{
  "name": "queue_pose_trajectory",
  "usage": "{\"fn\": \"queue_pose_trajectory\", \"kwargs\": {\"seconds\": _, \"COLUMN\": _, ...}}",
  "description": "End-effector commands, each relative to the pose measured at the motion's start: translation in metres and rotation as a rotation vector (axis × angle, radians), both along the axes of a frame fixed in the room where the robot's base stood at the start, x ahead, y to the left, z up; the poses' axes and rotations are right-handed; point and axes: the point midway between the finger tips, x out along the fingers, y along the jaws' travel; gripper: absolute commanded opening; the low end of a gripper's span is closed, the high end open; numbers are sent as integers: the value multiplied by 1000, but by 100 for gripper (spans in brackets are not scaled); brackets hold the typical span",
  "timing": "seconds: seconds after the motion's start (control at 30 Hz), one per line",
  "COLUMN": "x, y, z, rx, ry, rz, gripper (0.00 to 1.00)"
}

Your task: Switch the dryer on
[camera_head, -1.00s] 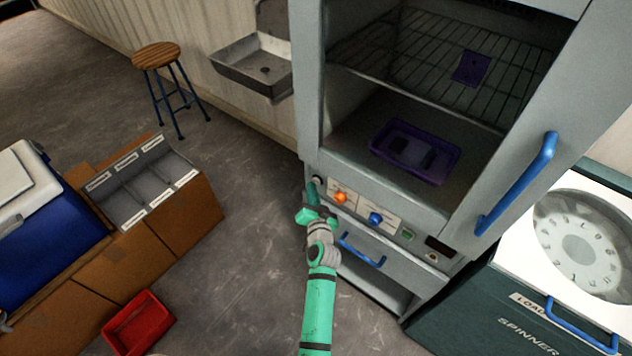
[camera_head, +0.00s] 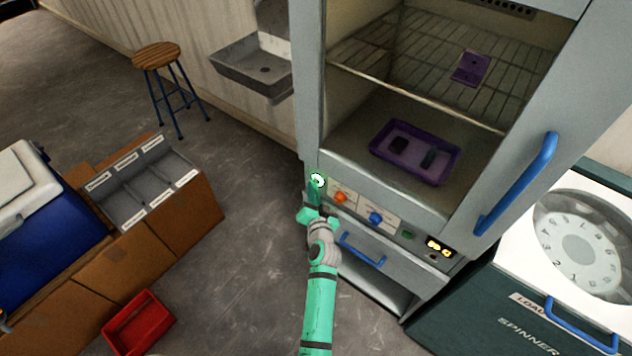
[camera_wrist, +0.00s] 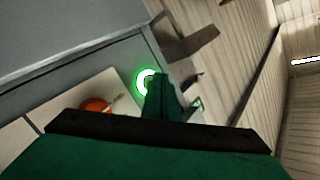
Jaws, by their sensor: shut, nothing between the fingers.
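The dryer (camera_head: 309,100) is the tall grey cabinet with a blue-handled door standing open. A round button (camera_head: 318,180) at the left end of its control panel glows green-white. It also shows in the wrist view as a lit ring (camera_wrist: 146,83). My gripper (camera_head: 315,196) is shut and empty, its tips at the button and partly covering it in the wrist view. I cannot tell whether they still touch it. An orange knob (camera_head: 340,197) and a blue knob (camera_head: 376,218) sit right of the button. The small display (camera_head: 440,246) shows lit yellow digits.
Inside the dryer are a purple tray (camera_head: 378,152) with dark pieces and a purple plate (camera_head: 470,68) on the wire rack. A blue-handled drawer (camera_head: 345,250) lies below the panel. The spinner (camera_head: 500,318) stands at right. Left are a stool (camera_head: 157,55) and red bin (camera_head: 140,322).

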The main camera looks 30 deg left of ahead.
Motion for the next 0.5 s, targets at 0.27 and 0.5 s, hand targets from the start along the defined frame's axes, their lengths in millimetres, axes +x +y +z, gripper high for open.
{"fn": "queue_pose_trajectory", "kwargs": {"seconds": 0.27, "x": -3, "y": 0, "z": 0, "rx": 0, "ry": 0, "rz": 0, "gripper": 0}}
{"fn": "queue_pose_trajectory", "kwargs": {"seconds": 0.5, "x": -14, "y": 2, "z": -1, "rx": -2, "ry": 1, "rz": 1, "gripper": 0}}
